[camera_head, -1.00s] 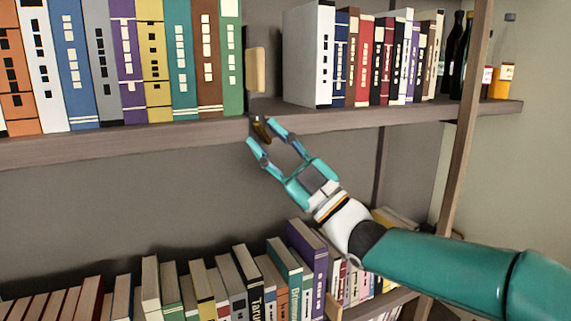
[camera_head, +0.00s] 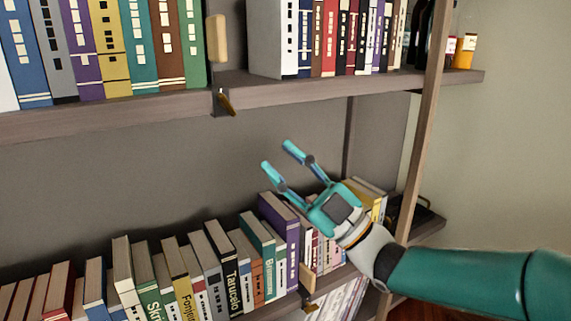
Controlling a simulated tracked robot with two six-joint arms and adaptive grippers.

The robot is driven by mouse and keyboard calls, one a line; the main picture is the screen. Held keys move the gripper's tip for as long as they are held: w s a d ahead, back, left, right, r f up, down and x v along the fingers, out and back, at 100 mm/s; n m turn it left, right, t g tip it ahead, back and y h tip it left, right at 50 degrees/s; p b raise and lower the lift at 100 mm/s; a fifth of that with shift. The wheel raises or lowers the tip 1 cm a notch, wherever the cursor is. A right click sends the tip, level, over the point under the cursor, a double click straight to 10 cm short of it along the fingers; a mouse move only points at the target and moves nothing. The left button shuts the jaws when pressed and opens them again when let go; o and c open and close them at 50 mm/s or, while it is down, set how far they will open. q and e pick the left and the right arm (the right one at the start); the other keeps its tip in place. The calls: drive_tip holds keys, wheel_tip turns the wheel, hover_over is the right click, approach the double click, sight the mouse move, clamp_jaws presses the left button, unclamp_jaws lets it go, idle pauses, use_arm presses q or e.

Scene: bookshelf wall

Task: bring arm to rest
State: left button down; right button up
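My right gripper (camera_head: 282,158) is teal and open, with nothing between its fingers. It points up and to the left, in front of the grey back panel, between the upper shelf and the lower row of books. My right arm (camera_head: 460,275) comes in from the lower right. The brown metal-like clip (camera_head: 226,101) under the upper shelf's front edge stands apart from the fingers. My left gripper does not show.
Lower books (camera_head: 223,250) are close below the gripper. A wooden upright (camera_head: 428,120) is at the right.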

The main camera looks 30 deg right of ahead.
drive_tip(key=w+a+f+m+g+h, duration=0.1)
drive_tip(key=w+f+m, duration=0.15)
drive_tip(key=f, duration=0.35)
drive_tip(key=w+a+f+m+g+h, duration=0.1)
drive_tip(key=w+a+f, duration=0.15)
drive_tip(key=f, duration=0.45)
drive_tip(key=w+a+f+m+h, duration=0.1)
drive_tip(key=w+f+m+h, duration=0.1)
drive_tip(key=w+f, duration=0.3)
wheel_tip(320, 180, down, 20)
drive_tip(key=s+a+m+g+h, duration=0.2)
drive_tip(key=a+m+g+h, duration=0.1)
drive_tip(key=m+g, duration=0.15)
drive_tip(key=s+a+f+m+g+h, duration=0.1)
drive_tip(key=s+f+g, duration=0.25)
drive_tip(key=f, duration=0.45)
drive_tip(key=s+a+f+m+g, duration=0.2)
drive_tip(key=s+f, duration=0.2)
drive_tip(key=f, duration=0.5)
drive_tip(key=s+f+m+g+h, duration=0.15)
drive_tip(key=s+f+g, duration=0.3)
drive_tip(key=s, duration=0.45)
drive_tip(key=s+f+m+g, duration=0.2)
drive_tip(key=s+f+g, duration=0.25)
drive_tip(key=s, duration=0.35)
wheel_tip(320, 180, up, 32)
drive_tip(key=s+p, duration=0.1)
drive_tip(key=p, duration=3.1)
drive_tip(key=shift+a+m, duration=0.2)
drive_tip(key=shift+m, duration=0.15)
